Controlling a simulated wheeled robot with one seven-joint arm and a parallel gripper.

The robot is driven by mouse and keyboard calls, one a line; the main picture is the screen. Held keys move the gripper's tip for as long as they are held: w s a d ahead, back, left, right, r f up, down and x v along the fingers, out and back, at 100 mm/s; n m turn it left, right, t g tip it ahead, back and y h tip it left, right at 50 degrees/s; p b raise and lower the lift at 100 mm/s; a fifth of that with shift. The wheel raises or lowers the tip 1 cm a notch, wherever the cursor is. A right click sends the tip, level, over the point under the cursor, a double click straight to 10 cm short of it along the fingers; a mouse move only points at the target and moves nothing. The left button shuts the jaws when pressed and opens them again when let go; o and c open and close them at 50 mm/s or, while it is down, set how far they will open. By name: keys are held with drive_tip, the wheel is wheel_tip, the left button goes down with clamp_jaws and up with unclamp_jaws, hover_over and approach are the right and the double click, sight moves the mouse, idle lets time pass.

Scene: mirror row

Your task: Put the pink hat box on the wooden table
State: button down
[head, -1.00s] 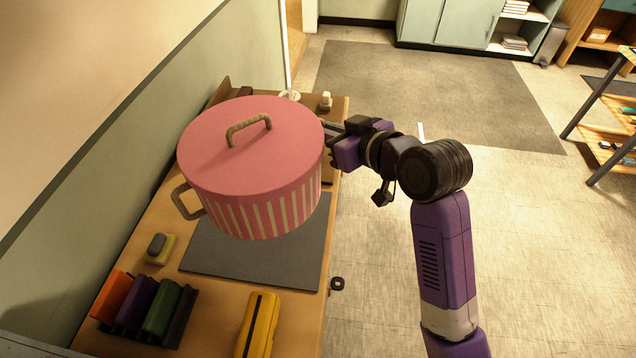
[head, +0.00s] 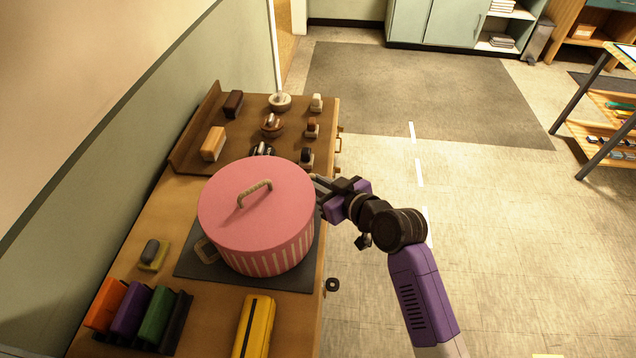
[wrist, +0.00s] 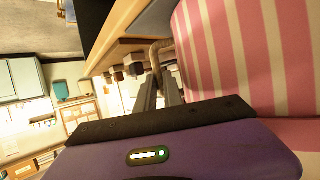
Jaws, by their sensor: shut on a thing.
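The pink hat box (head: 262,220) has a plain pink lid with a rope handle on top and striped sides. It is upright over the grey mat (head: 200,270) on the wooden table (head: 222,318). I cannot tell whether its base touches the mat. My gripper (head: 318,187) is at the box's right side, shut on its side handle. In the wrist view, the fingers (wrist: 160,92) close around the rope side handle (wrist: 160,48), beside the striped wall (wrist: 245,50).
Coloured binders (head: 140,312), a sponge (head: 153,255) and a yellow case (head: 254,325) lie on the near part of the table. A board with brushes and knobs (head: 271,125) fills the far part. A wall (head: 200,130) runs along the left; open floor (head: 480,230) lies right.

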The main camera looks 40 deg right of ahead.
idle(0.3)
drive_tip(key=c, duration=1.9)
unclamp_jaws()
drive_tip(key=shift+f, duration=0.2)
drive_tip(key=o, duration=0.4)
drive_tip(key=shift+r, duration=0.1)
